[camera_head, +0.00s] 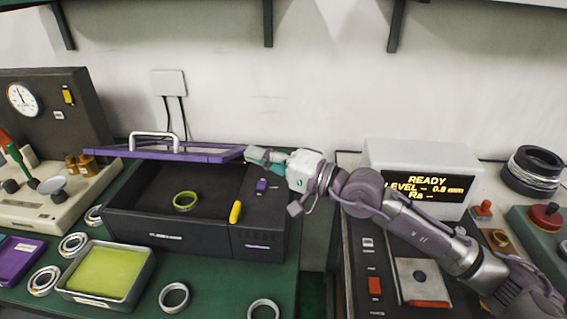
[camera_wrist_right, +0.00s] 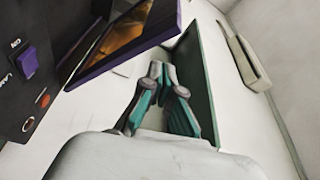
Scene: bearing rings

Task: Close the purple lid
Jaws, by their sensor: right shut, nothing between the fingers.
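The purple lid (camera_head: 190,152) stands partly raised over the black box (camera_head: 165,228), with a silvery handle (camera_head: 155,136) on top. A green ring (camera_head: 184,201) lies inside the open box. My right gripper (camera_head: 250,155) reaches in from the right, at the right end of the lid. Its fingers are shut and empty. In the right wrist view, the fingertips (camera_wrist_right: 157,68) are just below the purple lid edge (camera_wrist_right: 130,50); whether they touch it I cannot tell. My left gripper is not in view.
A yellow-green tray (camera_head: 112,272) and several metal rings (camera_head: 174,297) lie on the green table in front of the box. A gauge machine (camera_head: 55,115) stands left.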

